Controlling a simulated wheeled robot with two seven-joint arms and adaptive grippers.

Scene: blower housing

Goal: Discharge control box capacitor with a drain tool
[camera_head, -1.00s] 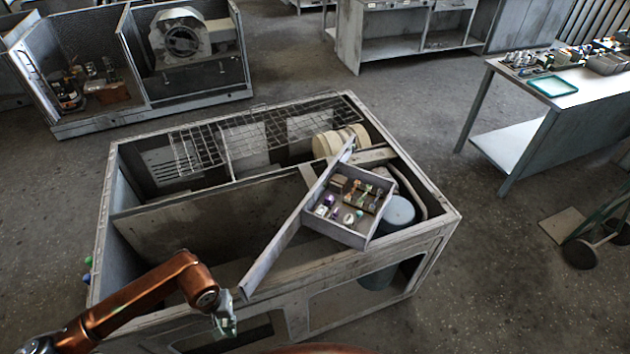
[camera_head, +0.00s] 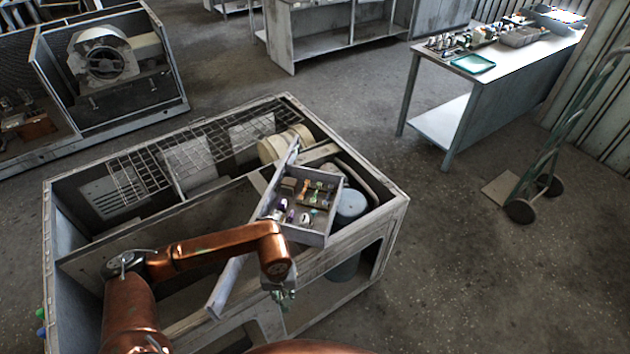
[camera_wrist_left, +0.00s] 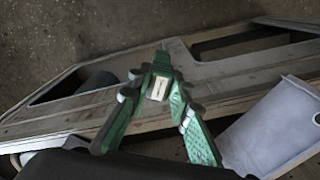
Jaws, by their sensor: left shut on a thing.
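The open control box (camera_head: 305,238) sits on the front right of a metal housing, with small coloured components (camera_head: 305,200) inside. I cannot single out the capacitor among them. My left gripper (camera_head: 283,297) is below and in front of the box, outside it, near the housing's front edge. In the left wrist view its green fingers (camera_wrist_left: 160,60) close together around a small pale-faced piece (camera_wrist_left: 159,88), perhaps the drain tool. Most of it is hidden, and I cannot make out a tip. My right gripper is not in view.
The housing (camera_head: 398,205) has a long pale panel (camera_head: 228,285) slanting beside the box; a pale plate (camera_wrist_left: 270,130) shows in the wrist view. A wire rack (camera_head: 160,165) covers the back. A workbench (camera_head: 490,75) and hand cart (camera_head: 545,150) stand right, across open floor.

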